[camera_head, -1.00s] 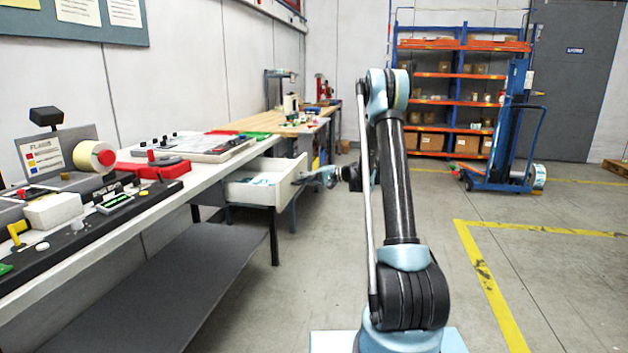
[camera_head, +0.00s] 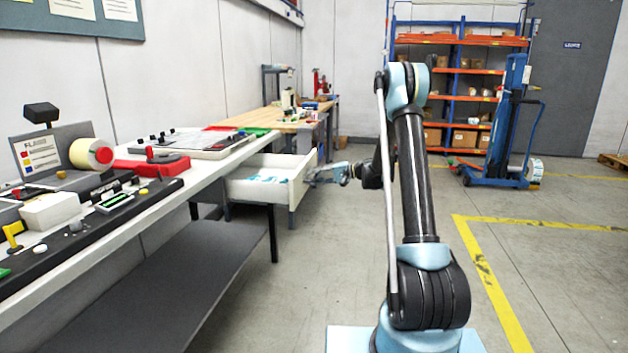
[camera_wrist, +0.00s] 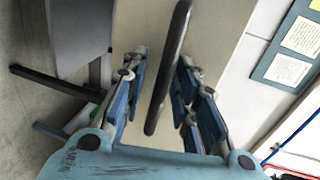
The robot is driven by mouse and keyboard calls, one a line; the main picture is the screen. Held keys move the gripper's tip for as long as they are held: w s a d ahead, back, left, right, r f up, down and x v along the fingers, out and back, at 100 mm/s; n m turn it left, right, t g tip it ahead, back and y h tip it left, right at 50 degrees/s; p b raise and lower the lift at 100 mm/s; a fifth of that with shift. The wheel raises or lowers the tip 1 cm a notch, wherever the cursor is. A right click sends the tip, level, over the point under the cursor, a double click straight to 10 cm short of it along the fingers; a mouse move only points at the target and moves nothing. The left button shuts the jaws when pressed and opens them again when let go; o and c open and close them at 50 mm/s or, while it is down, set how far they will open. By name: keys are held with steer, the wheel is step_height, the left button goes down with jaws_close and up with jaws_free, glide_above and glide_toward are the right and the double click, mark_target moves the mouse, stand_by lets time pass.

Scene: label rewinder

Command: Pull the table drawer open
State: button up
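The white table drawer (camera_head: 303,184) stands out from under the workbench in the head view, with pale and bluish items inside. My gripper (camera_head: 322,174) is at the outer face of its front panel. In the wrist view the pale drawer front (camera_wrist: 222,25) fills the middle, with a dark bar handle (camera_wrist: 168,70) across it. The two blue fingers of my gripper (camera_wrist: 160,75) are apart, one on each side of the handle. Gaps show between handle and fingers; I cannot tell whether either finger touches it.
The white workbench (camera_head: 215,160) on the left carries label machine parts and a tape roll (camera_head: 91,154). A grey lower shelf (camera_head: 165,290) lies under it. A wooden table (camera_head: 280,122) stands behind.

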steer(key=shift+s, duration=0.1)
steer(key=v, duration=1.2)
